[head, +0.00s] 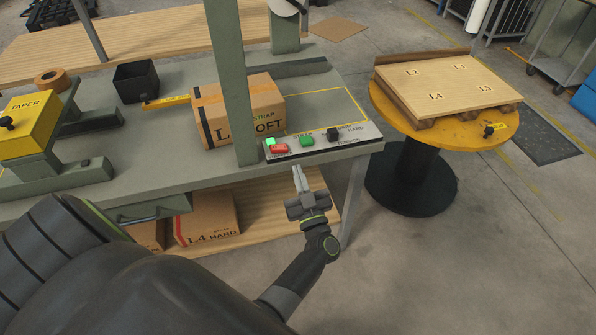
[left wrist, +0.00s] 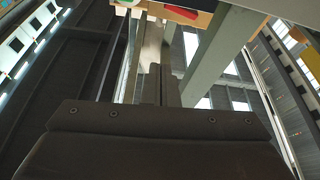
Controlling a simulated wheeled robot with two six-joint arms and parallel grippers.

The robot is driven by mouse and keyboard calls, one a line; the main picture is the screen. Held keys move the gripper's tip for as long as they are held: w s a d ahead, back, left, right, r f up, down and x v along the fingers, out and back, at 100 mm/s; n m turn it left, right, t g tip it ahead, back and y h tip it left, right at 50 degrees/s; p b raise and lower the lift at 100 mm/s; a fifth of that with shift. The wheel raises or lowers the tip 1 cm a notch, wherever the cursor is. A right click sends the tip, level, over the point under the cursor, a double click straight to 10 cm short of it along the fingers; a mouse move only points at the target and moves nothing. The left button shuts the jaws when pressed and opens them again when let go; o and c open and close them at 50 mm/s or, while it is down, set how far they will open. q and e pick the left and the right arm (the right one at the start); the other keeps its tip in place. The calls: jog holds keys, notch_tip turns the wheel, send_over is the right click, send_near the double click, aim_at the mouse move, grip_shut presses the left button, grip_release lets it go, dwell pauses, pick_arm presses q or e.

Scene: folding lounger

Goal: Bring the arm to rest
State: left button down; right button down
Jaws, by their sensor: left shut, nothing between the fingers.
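My left gripper (head: 298,172) is shut and empty. Its fingers point up toward the front edge of the bench, just below the control panel (head: 345,138). The panel carries a red button (head: 279,149), green buttons (head: 306,141) and a black knob (head: 333,134). In the left wrist view the closed fingers (left wrist: 160,85) stand in the middle, and a red part (left wrist: 181,11) shows at the top edge. I cannot tell whether the fingertips touch the panel edge. My right gripper is not in view.
A carton (head: 238,110) sits on the bench behind a green post (head: 232,80). A yellow taper (head: 30,125) and a black bin (head: 135,80) stand at left. Cartons (head: 207,218) lie on the lower shelf. A round yellow table (head: 450,135) bears a wooden board (head: 447,85). The floor at lower right is clear.

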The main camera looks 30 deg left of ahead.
pick_arm(q)
jog(key=s+d+f+m+h, duration=0.1)
jog(key=s+f+m+h, duration=0.3)
jog(key=f, duration=0.5)
jog(key=s+d+f+m+h, duration=0.1)
jog(key=s+f+m+h, duration=0.3)
jog(key=f, duration=0.6)
jog(key=s+d+f+m+h, duration=0.1)
jog(key=s+f+m+h, duration=0.1)
jog(key=f+h, duration=0.55)
jog(key=s+a+f+g, duration=0.1)
jog(key=s+f+g, duration=0.3)
jog(key=s, duration=0.7)
jog(key=s+a+f+g, duration=0.2)
jog(key=s+f+g, duration=0.2)
jog(key=s+f, duration=0.4)
jog(key=s+a+f+g, duration=0.1)
jog(key=s+f+g, duration=0.3)
jog(key=s, duration=1)
jog(key=shift+a+f+m+g, duration=0.3)
jog(key=shift+a+f+g, duration=0.1)
jog(key=shift+f, duration=0.55)
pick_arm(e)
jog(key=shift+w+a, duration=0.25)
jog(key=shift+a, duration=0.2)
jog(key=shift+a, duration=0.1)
